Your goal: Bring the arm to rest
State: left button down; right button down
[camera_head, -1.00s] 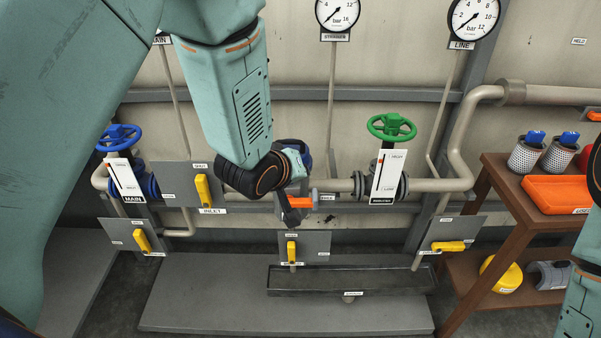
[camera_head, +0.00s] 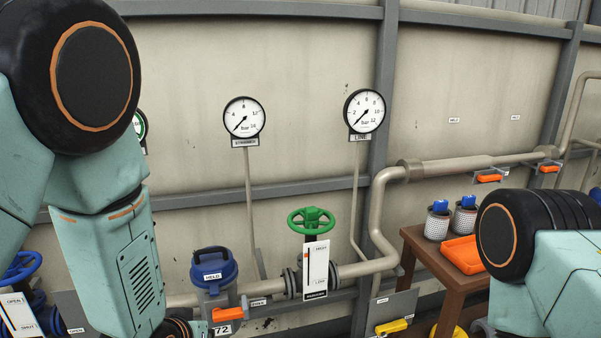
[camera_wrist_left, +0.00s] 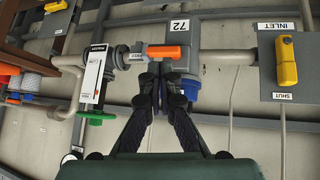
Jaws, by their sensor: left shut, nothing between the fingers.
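My left arm hangs down at the left of the head view, and its gripper is cut off by the bottom edge there. In the left wrist view my left gripper (camera_wrist_left: 160,82) is shut with nothing between its fingers. Its tips lie in front of the grey strainer housing with a blue lid (camera_head: 213,268), just below the orange handle (camera_wrist_left: 165,52) in that picture. I cannot tell whether they touch it. The orange handle also shows in the head view (camera_head: 228,314). My right arm is at the lower right of the head view; its gripper is not visible.
A green handwheel valve (camera_head: 311,220) stands on the pipe right of the housing. A blue handwheel (camera_head: 20,267) is at the left edge. Two gauges (camera_head: 244,117) (camera_head: 364,110) hang on the wall. A brown table (camera_head: 425,250) carries filter cartridges (camera_head: 437,222) and an orange tray (camera_head: 463,254).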

pick_arm(q)
jog(key=s+a+f+g+b, duration=0.2)
jog(key=s+f+g+b, duration=0.2)
jog(key=s+f, duration=0.8)
jog(key=s+a+f+g+b, duration=0.2)
jog(key=s+f+g+b, duration=0.2)
jog(key=s+f, duration=0.9)
jog(key=s, duration=0.5)
jog(key=shift+s+f+m+y, duration=0.3)
jog(key=shift+s+y, duration=0.1)
jog(key=c, duration=2)
grip_release()
jog(key=shift+a, duration=0.1)
jog(key=shift+c, duration=0.2)
